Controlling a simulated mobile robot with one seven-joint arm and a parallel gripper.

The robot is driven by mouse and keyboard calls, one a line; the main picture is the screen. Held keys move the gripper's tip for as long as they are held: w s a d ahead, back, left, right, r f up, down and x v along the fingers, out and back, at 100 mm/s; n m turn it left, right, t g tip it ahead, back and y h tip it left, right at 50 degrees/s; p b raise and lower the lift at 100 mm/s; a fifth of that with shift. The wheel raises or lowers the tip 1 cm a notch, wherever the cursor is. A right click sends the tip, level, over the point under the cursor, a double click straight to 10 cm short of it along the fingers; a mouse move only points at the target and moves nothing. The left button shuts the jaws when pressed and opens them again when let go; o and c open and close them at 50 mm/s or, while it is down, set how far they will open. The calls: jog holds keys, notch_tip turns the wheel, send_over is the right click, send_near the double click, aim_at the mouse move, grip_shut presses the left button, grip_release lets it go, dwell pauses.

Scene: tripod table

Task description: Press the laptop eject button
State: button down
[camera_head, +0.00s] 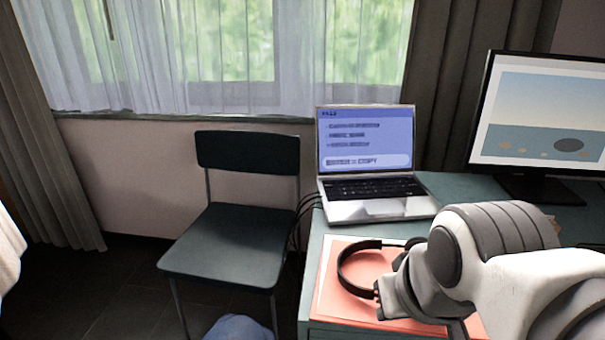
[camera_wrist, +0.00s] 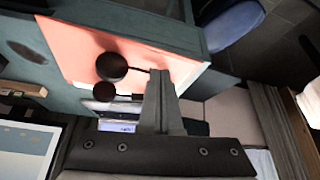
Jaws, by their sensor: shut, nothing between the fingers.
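The open laptop (camera_head: 375,212) stands on the table, its blue screen lit with lines of text and its keyboard facing me. I cannot make out an eject button on it. In the wrist view, part of the laptop screen (camera_wrist: 117,127) shows small beyond the headphones, mostly covered by my gripper. My gripper (camera_wrist: 161,76) is shut and empty in the wrist view, pointing away over the table edge area. In the head view my arm reaches in from the right, in front of the laptop and apart from it; the fingertips are hard to make out there.
Black headphones (camera_head: 345,272) lie on a coral-coloured mat (camera_head: 328,300) in front of the laptop, close to my wrist. A monitor (camera_head: 545,110) stands at the right on the table (camera_head: 460,186). A dark green chair (camera_head: 228,243) stands left of the table.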

jog(key=w+a+r+y+p, duration=0.2)
jog(key=w+r+p, duration=0.35)
jog(key=w, duration=0.75)
jog(key=w+a+r+y+p, duration=0.15)
jog(key=w+r+p, duration=0.35)
jog(key=w, duration=0.7)
jog(key=w+d+f+m+t+p, duration=0.1)
jog(key=w+d+f+m+p, duration=0.1)
jog(key=w, duration=0.9)
jog(key=w+d+f+m+t+p, duration=0.1)
jog(key=w+f+p, duration=0.4)
jog(key=w, duration=0.7)
jog(key=shift+d+f+m+t, duration=0.15)
jog(key=shift+d+m+t, duration=0.25)
jog(key=shift+m, duration=0.2)
